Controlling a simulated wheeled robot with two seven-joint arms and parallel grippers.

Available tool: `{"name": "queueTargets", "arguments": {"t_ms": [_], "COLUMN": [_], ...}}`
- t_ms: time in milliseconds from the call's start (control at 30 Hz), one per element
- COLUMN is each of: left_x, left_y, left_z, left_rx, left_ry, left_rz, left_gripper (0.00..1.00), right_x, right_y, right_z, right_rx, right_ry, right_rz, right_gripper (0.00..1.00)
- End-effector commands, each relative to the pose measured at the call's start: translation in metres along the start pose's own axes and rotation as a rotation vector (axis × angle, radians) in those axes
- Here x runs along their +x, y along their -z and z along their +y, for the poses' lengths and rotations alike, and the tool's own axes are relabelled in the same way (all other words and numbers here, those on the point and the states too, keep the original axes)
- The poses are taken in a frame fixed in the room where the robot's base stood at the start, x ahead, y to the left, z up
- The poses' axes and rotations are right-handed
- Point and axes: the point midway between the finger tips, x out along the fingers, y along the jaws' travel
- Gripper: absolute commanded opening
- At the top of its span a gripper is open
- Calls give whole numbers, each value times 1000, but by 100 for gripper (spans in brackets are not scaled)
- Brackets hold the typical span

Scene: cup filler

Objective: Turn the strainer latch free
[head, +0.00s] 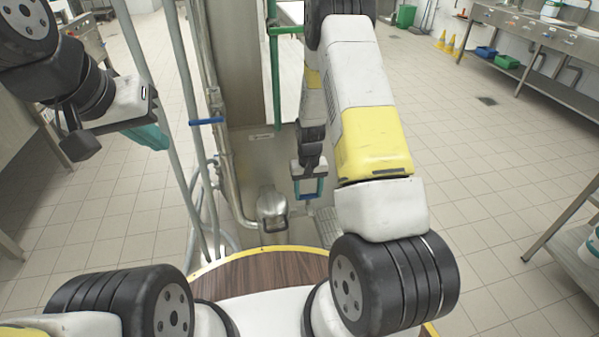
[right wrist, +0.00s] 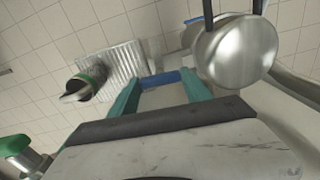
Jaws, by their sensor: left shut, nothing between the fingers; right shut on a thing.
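The strainer is a rounded metal housing (head: 272,204) low on the pipework in the head view; its bright cylindrical body (right wrist: 236,52) is at the upper right in the right wrist view. My right gripper (head: 308,194) reaches down beside it, its teal fingers shut on a small blue piece (right wrist: 160,79), which looks like the latch handle. How that piece joins the strainer is hidden. My left gripper (head: 155,138) is at the left, raised, shut and empty, well away from the strainer.
Vertical pipes with a blue lever (head: 206,121) stand left of the strainer, and a green pipe (head: 275,80) stands behind. A ribbed metal plate (right wrist: 125,75) and a green-ringed fitting (right wrist: 88,82) lie beyond my right fingers. A metal bench (head: 535,30) is at the far right; tiled floor is open.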

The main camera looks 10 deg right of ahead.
Motion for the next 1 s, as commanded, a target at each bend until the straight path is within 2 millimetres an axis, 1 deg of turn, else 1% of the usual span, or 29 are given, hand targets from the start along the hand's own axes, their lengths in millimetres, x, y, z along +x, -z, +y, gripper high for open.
{"name": "queueTargets", "arguments": {"t_ms": [233, 667, 700, 767, 800, 1000], "left_x": [0, 0, 0, 0, 0, 0], "left_y": [0, 0, 0, 0, 0, 0], "left_z": [0, 0, 0, 0, 0, 0], "left_rx": [0, 0, 0, 0, 0, 0], "left_ry": [0, 0, 0, 0, 0, 0], "left_rz": [0, 0, 0, 0, 0, 0], "left_gripper": [0, 0, 0, 0, 0, 0], "right_x": [-1, 0, 0, 0, 0, 0], "right_y": [1, 1, 1, 1, 1, 0], "right_z": [0, 0, 0, 0, 0, 0], "right_rx": [-57, -68, -68, -68, -67, -66], "right_ry": [0, 0, 0, 0, 0, 0], "right_rz": [4, 3, 3, 3, 3, 1], "right_gripper": [16, 16, 58, 70, 78, 78]}}
